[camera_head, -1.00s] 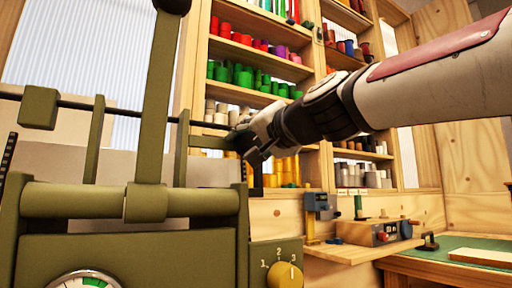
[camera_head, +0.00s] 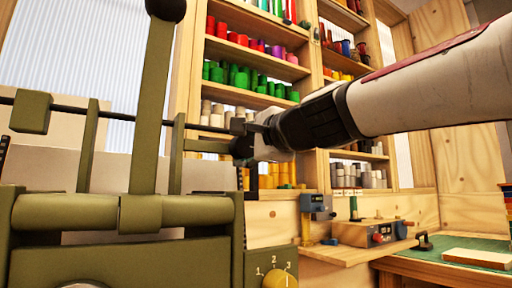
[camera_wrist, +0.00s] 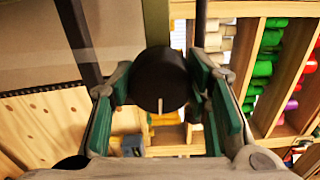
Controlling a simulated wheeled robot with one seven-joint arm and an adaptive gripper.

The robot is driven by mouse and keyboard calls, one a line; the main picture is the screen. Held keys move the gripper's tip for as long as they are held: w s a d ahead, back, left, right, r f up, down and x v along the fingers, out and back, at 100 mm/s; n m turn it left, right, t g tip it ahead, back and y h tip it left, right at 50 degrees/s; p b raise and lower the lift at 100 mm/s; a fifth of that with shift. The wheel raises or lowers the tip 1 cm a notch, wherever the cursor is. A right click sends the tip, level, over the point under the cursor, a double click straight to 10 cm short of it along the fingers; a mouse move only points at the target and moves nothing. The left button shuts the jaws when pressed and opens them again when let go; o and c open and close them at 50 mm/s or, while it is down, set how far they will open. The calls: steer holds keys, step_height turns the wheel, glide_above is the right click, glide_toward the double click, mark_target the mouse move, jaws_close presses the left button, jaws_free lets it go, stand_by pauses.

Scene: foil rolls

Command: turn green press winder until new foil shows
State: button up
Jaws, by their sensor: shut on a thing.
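The green press (camera_head: 125,212) fills the left of the head view, with an upright lever topped by a dark ball. The fingers partly hide the knob in the head view. I cannot make out the foil clearly.
Wooden shelves (camera_head: 292,72) with several coloured rolls stand behind the press. A numbered yellow dial (camera_head: 281,279) is on the press's lower right. A small wooden ledge (camera_head: 352,252) with blue devices and a green-topped bench (camera_head: 440,246) lie to the right.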

steer(key=shift+d+m, duration=0.1)
steer(key=shift+m, duration=0.5)
steer(key=o, duration=1.2)
steer(key=v, duration=1.2)
